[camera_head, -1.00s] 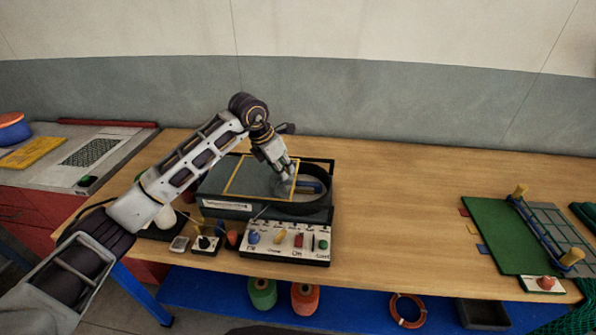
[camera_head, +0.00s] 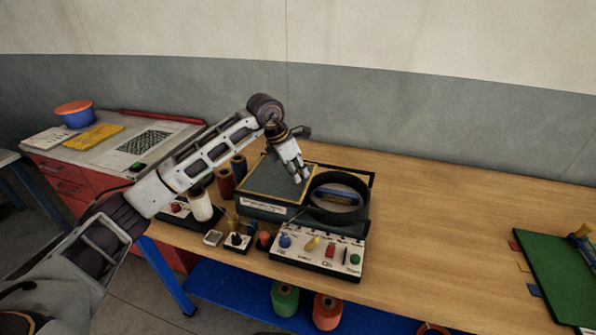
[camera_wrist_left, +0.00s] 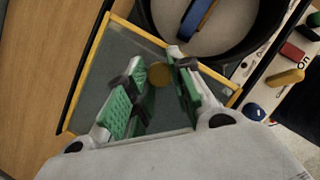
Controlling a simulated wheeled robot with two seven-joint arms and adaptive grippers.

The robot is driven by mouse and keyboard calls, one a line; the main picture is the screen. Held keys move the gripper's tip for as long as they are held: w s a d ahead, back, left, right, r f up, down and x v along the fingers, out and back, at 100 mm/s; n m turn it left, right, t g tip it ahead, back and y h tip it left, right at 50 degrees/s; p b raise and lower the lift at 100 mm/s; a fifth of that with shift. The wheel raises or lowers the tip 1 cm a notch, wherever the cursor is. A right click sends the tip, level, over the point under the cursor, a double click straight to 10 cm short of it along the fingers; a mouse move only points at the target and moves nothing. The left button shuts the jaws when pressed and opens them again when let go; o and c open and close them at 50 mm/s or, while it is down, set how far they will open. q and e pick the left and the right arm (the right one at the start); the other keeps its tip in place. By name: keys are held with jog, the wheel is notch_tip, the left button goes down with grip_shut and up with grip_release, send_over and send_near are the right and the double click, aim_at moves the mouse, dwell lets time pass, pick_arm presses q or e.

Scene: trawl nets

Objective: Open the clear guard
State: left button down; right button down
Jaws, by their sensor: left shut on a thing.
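The clear guard (camera_head: 268,178) is a see-through panel with a yellow frame, lying flat on the dark machine (camera_head: 256,208). It lies left of the machine's round black-rimmed bowl (camera_head: 340,211), which shows uncovered. My left gripper (camera_head: 301,179) reaches down onto the guard's right part, beside the bowl. In the left wrist view the guard (camera_wrist_left: 108,72) lies under the green-padded fingers (camera_wrist_left: 157,68), with a round yellow knob (camera_wrist_left: 158,75) between them. The fingers are shut on the guard's knob; the exact contact is partly hidden. My right gripper is not in view.
A control panel (camera_head: 318,262) with coloured knobs and switches stands in front of the machine. Spools and a white bottle (camera_head: 200,204) stand to its left. A green board (camera_head: 560,275) lies far right. The wooden table (camera_head: 440,230) between is clear.

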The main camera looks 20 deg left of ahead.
pick_arm(q)
jog(key=c, duration=1.4)
grip_release()
jog(key=shift+w+r, duration=0.1)
jog(key=shift+r, duration=0.05)
jog(key=shift+o, duration=1)
jog(key=shift+s+a+r, duration=0.2)
jog(key=shift+r, duration=0.4)
jog(key=v, duration=1)
jog(key=shift+r, duration=0.25)
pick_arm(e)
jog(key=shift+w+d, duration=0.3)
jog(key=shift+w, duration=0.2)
pick_arm(q)
jog(key=shift+s+f, duration=0.1)
jog(key=shift+s, duration=0.05)
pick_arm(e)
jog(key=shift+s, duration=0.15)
